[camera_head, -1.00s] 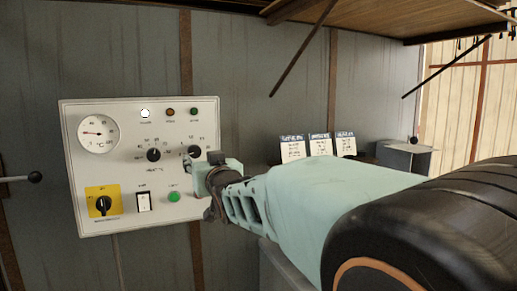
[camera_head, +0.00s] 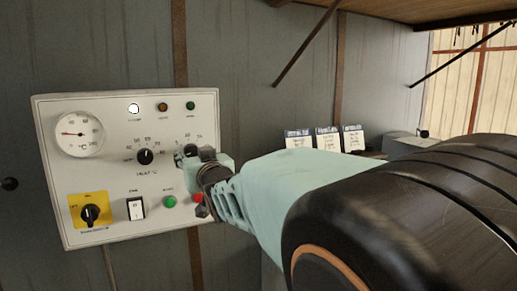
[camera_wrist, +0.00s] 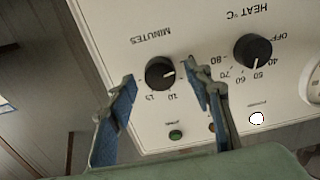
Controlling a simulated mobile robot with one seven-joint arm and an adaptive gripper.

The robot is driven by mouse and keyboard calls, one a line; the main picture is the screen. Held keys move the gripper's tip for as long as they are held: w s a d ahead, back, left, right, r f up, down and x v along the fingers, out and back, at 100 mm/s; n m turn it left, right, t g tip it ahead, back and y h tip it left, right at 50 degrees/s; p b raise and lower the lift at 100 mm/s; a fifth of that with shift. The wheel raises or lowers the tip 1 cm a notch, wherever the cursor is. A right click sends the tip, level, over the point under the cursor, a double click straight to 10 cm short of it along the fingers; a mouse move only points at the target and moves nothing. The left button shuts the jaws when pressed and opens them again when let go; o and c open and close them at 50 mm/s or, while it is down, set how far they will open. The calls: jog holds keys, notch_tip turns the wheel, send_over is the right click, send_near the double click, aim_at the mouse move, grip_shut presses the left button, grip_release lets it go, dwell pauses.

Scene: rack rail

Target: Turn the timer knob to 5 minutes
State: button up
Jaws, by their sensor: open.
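The timer knob (camera_wrist: 160,72) is black and round, beside the word MINUTES on the white panel, which appears upside down in the wrist view. Its white mark points right in that view, toward the right finger. Numbers 10 and 15 show; the scale behind the right finger is partly hidden. My gripper (camera_wrist: 162,76) is open, its blue-padded fingers on either side of the knob in the picture, with gaps; I cannot tell the depth left. In the head view, the timer knob (camera_head: 190,150) is partly hidden by my gripper (camera_head: 204,154).
The heat knob (camera_wrist: 253,50) is near the right finger. The panel (camera_head: 70,190) also carries a dial gauge (camera_head: 79,134), a yellow rotary switch (camera_head: 89,212), a white rocker switch (camera_head: 136,208), a green button (camera_head: 169,202) and a red button (camera_head: 198,198) beneath my gripper.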

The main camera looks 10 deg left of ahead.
jog(key=shift+w+a, duration=0.15)
jog(key=shift+w, duration=0.15)
jog(key=shift+c, duration=0.2)
jog(key=c, duration=1.1)
